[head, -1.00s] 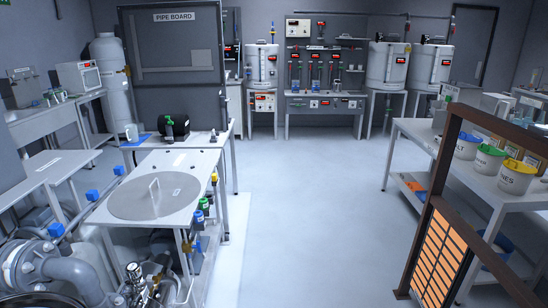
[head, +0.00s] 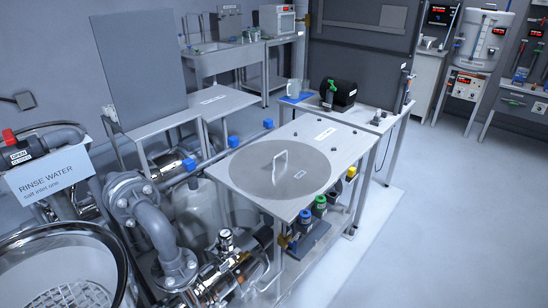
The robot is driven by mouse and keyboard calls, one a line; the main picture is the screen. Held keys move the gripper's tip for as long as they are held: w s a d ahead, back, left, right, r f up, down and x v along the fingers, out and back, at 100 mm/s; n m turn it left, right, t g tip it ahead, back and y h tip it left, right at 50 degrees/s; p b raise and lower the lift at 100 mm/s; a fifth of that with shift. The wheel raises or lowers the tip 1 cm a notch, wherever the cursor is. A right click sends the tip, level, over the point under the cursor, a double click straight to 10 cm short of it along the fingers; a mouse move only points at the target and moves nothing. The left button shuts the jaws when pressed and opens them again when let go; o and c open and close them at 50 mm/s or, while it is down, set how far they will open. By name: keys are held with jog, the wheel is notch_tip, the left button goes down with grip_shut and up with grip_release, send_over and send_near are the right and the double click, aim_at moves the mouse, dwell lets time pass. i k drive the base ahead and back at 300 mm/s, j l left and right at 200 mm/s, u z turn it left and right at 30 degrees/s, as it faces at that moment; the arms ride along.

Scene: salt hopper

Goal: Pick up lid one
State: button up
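A large round grey lid (head: 265,187) lies flat on the white top of a bench (head: 330,142) in the middle of the head view. An upright light loop handle (head: 280,167) stands near its centre. A small label on the lid is too small to read, so I cannot tell whether it says lid one. Nothing touches the handle. My gripper is not in view.
Grey flanged pipes (head: 155,225) and a round steel vessel (head: 120,262) crowd the left front. Blue-capped fittings (head: 233,141) run along the bench's left side. A black device (head: 338,94) stands behind it. The floor (head: 450,220) at right is clear.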

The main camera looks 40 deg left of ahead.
aim_at(273, 170)
jog(key=i+l+u, duration=0.15)
jog(key=i+u, duration=0.2)
jog(key=i, duration=1.05)
jog(key=i+u, duration=0.6)
jog(key=u, duration=0.2)
jog(key=i+l+u, duration=0.1)
jog(key=i+u, duration=0.5)
jog(key=u, duration=0.2)
jog(key=i+u, duration=0.2)
jog(key=u, duration=0.15)
jog(key=i+u, duration=0.15)
jog(key=u, duration=0.25)
